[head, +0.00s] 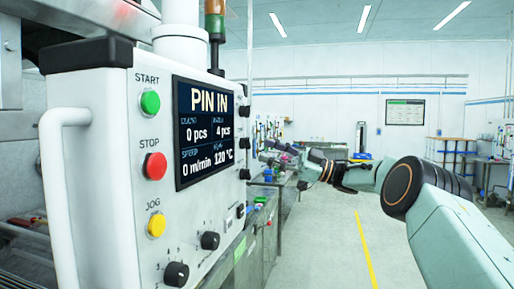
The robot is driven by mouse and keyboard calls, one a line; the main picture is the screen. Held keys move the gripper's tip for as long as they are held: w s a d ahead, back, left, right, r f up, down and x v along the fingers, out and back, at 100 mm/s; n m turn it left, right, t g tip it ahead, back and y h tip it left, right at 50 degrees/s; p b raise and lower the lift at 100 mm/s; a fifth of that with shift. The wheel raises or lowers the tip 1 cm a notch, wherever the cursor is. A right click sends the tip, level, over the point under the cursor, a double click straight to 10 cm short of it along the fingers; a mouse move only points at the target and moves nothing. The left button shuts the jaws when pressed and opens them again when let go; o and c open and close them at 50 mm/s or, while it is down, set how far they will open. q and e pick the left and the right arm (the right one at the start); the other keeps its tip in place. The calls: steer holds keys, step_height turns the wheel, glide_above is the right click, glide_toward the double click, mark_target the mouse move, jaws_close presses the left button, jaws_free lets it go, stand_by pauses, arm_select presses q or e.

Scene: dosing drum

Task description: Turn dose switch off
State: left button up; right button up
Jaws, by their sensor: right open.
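A white control panel (115,190) stands at the left, seen at a slant. On its lower part are a black rotary knob (177,274) with numbers around it, a second black knob (210,240), and a small black switch (240,210) near the right edge. Their labels are too small to read, so I cannot tell which is the dose switch. My right gripper (277,158) is open, to the right of the panel and apart from it, with its arm reaching in from the right. My left gripper is not in view.
The panel also bears a green START button (150,103), a red STOP button (155,166), a yellow JOG button (156,225) and a screen (205,132) reading "PIN IN". A white handle (60,190) sticks out at its left. The floor (335,240) to the right is clear.

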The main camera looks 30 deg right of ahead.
steer(key=v, duration=0.6)
steer(key=shift+s+d, duration=0.2)
steer(key=shift+d, duration=0.1)
steer(key=shift+d+f, duration=0.1)
